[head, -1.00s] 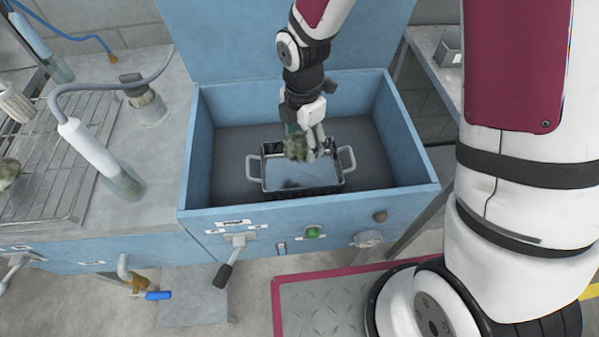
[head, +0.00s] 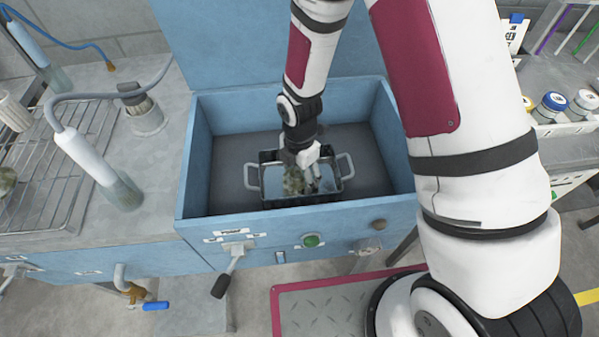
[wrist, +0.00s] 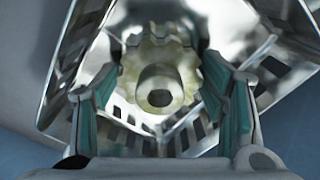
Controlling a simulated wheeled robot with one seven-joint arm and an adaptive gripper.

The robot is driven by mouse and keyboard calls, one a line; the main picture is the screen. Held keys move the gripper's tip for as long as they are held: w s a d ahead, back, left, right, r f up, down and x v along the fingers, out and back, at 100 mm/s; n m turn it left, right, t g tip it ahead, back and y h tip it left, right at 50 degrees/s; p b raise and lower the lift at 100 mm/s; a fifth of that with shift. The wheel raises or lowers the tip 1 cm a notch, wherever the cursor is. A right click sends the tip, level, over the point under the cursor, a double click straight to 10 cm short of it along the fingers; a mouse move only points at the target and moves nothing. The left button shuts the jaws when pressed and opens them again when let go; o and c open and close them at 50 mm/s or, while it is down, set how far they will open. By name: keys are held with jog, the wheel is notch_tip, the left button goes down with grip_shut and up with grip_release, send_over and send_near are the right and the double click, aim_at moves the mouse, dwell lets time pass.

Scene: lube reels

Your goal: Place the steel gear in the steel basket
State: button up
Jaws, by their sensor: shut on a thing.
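The steel gear (wrist: 158,82), dull and mottled with a round hub, is between my gripper's two teal-padded fingers in the wrist view. It also shows in the head view (head: 293,180). My gripper (wrist: 160,110) is shut on it and points down inside the steel basket. The steel basket (head: 268,203) has slotted metal walls and a handle at each side. Its wall (wrist: 85,55) surrounds the gear in the wrist view. I cannot tell whether the gear touches the basket's bottom. My gripper (head: 308,185) partly hides the basket's interior.
The basket stands in a blue open-topped tank (head: 200,150) with a raised lid behind it. A wire rack (head: 45,190) and hose-fed bottles stand on the grey counter at the left. A shelf with capped jars (head: 553,103) is at the right.

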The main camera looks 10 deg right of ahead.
jog(key=o, duration=1.7)
jog(key=shift+o, duration=0.2)
notch_tip(320, 180, up, 12)
jog(key=shift+r, duration=0.2)
notch_tip(320, 180, up, 9)
jog(key=m+t, duration=0.1)
jog(key=m, duration=0.5)
send_over(300, 171)
jog(key=s+d, duration=0.2)
jog(key=d, duration=0.3)
jog(key=s+d+r+m+t, duration=0.1)
jog(key=s+d+r+m, duration=0.3)
jog(key=r+m, duration=0.3)
jog(key=s+d+r+m+t, duration=0.1)
jog(key=s+d+r+m, duration=0.1)
jog(key=s+r+m, duration=0.2)
jog(key=s+d+r+m+t, duration=0.1)
jog(key=s+r+m, duration=0.3)
jog(key=s+m, duration=0.4)
jog(key=shift+s+d+r+t, duration=0.2)
jog(key=shift+s+d+t, duration=0.15)
jog(key=shift+d, duration=0.4)
